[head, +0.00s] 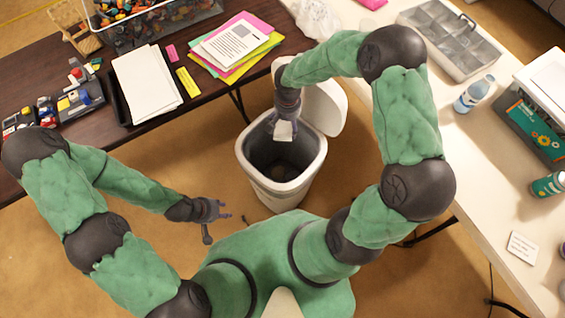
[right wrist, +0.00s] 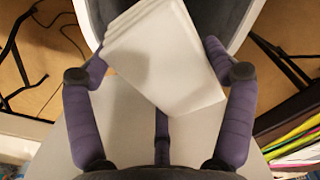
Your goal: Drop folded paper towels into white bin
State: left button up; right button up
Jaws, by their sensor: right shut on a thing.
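The white bin (head: 278,192) stands on the floor between the two tables, its lid raised and its dark inside showing. My right gripper (head: 284,124) is above the bin's opening, shut on folded paper towels (right wrist: 165,55), a white layered stack tilted between its fingers. In the head view the towels (head: 283,131) show as a small white patch over the opening. The bin's rim (right wrist: 262,12) also shows behind the towels in the right wrist view. My left gripper (head: 222,216) is left of the bin over the floor, fingers apart and empty.
The dark table (head: 40,58) at the left holds white paper (head: 147,82), coloured sheets (head: 236,42) and toy bricks. The pale table (head: 458,155) at the right holds a divided tray (head: 447,38), a bottle (head: 474,94) and a boxed item (head: 535,125). The raised lid (head: 326,108) stands beside my right forearm.

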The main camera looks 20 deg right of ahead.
jog(key=f, duration=0.2)
jog(key=d+f+m+b, duration=0.1)
jog(key=shift+s+f, duration=0.15)
jog(key=shift+f, duration=0.2)
pick_arm(q)
notch_tip(320, 180, down, 5)
jog(key=b, duration=0.3)
jog(key=shift+f, duration=0.1)
pick_arm(e)
notch_tip(320, 180, down, 6)
jog(key=shift+r, duration=0.2)
jog(key=o, duration=1)
jog(key=shift+c, duration=0.2)
notch_tip(320, 180, up, 12)
jog(key=shift+s, duration=0.1)
